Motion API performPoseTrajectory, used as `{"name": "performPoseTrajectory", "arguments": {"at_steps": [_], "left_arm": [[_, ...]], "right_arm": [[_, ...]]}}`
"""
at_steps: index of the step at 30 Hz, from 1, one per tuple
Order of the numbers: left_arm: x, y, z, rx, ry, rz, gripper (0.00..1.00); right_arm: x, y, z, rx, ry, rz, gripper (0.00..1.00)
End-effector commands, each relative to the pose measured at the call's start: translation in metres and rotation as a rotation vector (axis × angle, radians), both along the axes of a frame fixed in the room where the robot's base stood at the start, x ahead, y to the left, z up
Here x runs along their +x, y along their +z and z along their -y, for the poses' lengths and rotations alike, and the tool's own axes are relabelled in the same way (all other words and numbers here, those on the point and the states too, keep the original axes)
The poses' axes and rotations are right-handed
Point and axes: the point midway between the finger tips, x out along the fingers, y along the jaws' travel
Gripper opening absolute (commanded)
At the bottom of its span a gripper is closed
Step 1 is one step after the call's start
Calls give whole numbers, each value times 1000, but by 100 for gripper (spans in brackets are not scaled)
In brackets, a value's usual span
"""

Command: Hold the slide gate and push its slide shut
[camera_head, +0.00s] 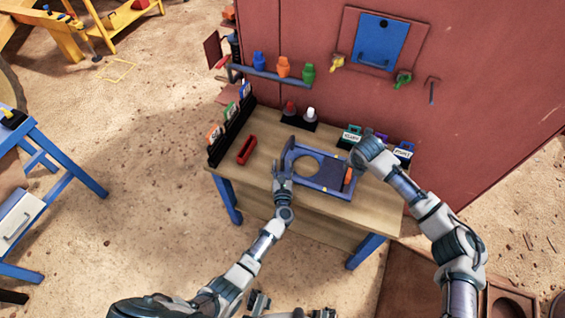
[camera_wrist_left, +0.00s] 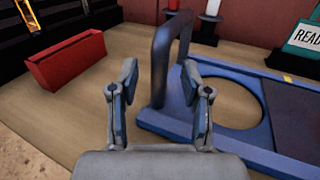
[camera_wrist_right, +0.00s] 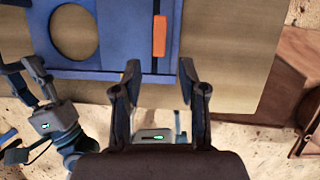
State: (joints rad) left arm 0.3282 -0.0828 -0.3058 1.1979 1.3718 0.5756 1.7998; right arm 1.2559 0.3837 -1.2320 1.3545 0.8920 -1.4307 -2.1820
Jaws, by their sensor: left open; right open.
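The slide gate (camera_head: 312,187) is a blue frame lying on the workbench, with a round hole at its left. A blue upright handle (camera_wrist_left: 158,70) stands at its left end. The dark slide (camera_head: 329,174) lies right of the hole, which is uncovered. It has an orange grip (camera_wrist_right: 159,36) near the right end. My left gripper (camera_wrist_left: 165,82) is open, with the upright handle between its fingers in the picture; I cannot tell whether they touch. My right gripper (camera_wrist_right: 160,75) is open by the frame's edge, its fingertips short of the orange grip. The right wrist hides its fingers in the head view.
A red box (camera_head: 246,150) and a black rack (camera_head: 231,128) are at the bench's left. Small labelled boxes (camera_head: 350,137) and a black holder (camera_head: 299,120) stand at the back. The red wall (camera_head: 480,90) rises behind.

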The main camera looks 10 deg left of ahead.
Motion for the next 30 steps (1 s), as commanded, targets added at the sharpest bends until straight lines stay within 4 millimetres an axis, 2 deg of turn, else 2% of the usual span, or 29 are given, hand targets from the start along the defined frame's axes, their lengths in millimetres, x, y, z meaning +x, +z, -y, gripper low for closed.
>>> {"name": "performPoseTrajectory", "arguments": {"at_steps": [6,14,20,26,27,30], "left_arm": [[15,0,-4,1,1,0,48],[16,0,-5,1,1,0,48],[15,0,-4,1,0,1,0],[15,0,-4,1,0,0,0],[15,0,-4,1,0,0,0],[15,0,-4,1,0,0,0]], "right_arm": [[0,0,0,0,0,0,42],[0,0,0,0,0,0,42],[0,0,0,0,0,0,42],[0,0,0,0,0,0,42],[0,0,0,0,0,0,46],[0,0,0,0,0,0,46]]}}
